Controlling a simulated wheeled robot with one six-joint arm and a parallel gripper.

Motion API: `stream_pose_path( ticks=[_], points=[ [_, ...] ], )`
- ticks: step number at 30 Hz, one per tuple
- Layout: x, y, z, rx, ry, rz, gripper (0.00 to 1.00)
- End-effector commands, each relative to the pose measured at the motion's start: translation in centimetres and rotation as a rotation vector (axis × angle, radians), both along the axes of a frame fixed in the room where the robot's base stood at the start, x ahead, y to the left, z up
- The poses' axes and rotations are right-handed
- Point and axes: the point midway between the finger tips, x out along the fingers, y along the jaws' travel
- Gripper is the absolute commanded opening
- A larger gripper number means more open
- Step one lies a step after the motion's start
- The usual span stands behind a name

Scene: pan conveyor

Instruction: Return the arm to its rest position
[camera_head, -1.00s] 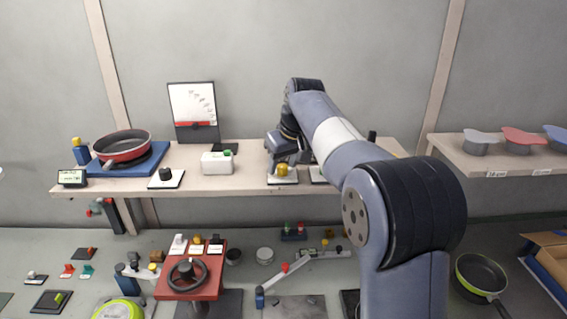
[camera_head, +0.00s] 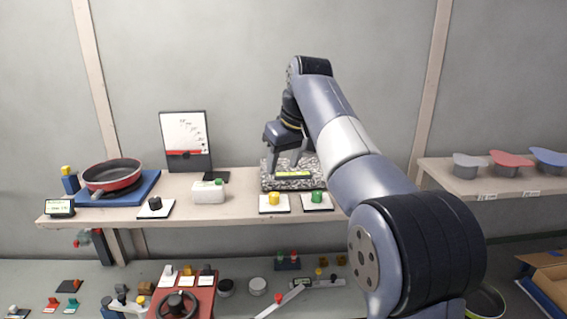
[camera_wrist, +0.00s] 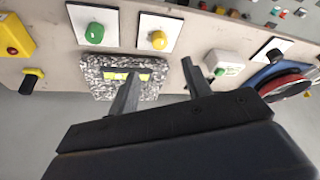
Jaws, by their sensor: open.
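My arm (camera_head: 350,150) reaches over the shelf in the head view. My gripper (camera_head: 287,160) is open and empty, its fingers pointing down just above or in front of a speckled grey block (camera_head: 267,180) with a yellow-green level strip. In the wrist view the two fingers (camera_wrist: 158,82) are spread apart, one over the speckled block (camera_wrist: 95,78) and one near a white box. A yellow button (camera_head: 273,200) and a green button (camera_head: 316,197) on white plates stand in front of the block. Whether a finger touches the block cannot be told.
A red pan (camera_head: 112,176) sits on a blue base at the shelf's left. A white box (camera_head: 207,192), a black knob (camera_head: 155,205) and a chart stand (camera_head: 186,140) are nearby. The right shelf (camera_head: 470,182) holds coloured pieces. The lower bench is crowded.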

Motion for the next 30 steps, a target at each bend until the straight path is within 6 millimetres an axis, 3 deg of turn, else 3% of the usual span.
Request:
stream_pose_path(
  ticks=[8, 23, 30],
  points=[
    [0.6, 0.3, -1.7, -0.001, 0.003, 0.0, 0.47],
    [3.7, 2.1, -10.3, -0.001, 0.004, 0.001, 0.47],
    [3.7, 1.9, -10.1, 0.0, 0.001, 0.101, 0.47]
  ],
)
